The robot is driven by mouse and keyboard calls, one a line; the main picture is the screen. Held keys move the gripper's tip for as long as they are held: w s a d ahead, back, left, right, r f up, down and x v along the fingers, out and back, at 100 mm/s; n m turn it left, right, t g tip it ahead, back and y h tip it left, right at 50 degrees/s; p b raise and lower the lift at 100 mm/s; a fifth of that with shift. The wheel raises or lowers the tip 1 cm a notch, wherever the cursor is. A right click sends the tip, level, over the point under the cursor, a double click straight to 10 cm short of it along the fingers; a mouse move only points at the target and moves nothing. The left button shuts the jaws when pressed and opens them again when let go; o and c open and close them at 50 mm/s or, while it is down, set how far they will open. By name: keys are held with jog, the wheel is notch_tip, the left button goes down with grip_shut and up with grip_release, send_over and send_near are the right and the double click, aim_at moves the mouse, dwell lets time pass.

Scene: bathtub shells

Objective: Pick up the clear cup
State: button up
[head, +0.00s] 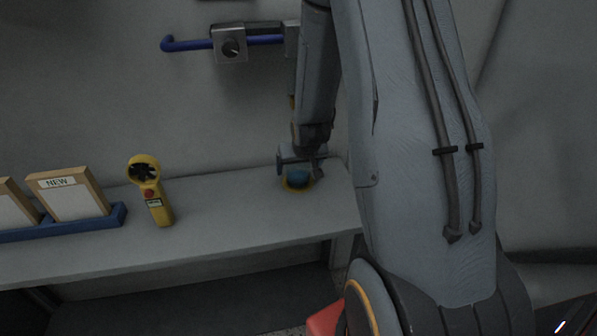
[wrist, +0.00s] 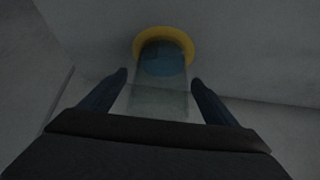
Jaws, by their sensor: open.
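The clear cup (wrist: 158,98) shows in the wrist view as a see-through shape with something blue at its far end. A yellow ring (wrist: 163,33) lies around that end. My gripper (wrist: 158,84) is open, with one finger on each side of the cup; I cannot tell whether either finger touches it. In the head view the cup (head: 298,176) is at the right end of the grey shelf (head: 230,235), on the yellow ring. My gripper (head: 300,160) is over it and hides much of it.
A blue tray (head: 90,224) with wood-framed cards (head: 70,195) is at the far left. A blue wall rail (head: 190,44) with a grey box (head: 230,45) is above. The shelf between meter and cup is clear.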

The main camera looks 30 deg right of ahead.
jog(key=c, duration=1.2)
jog(key=shift+r, duration=0.1)
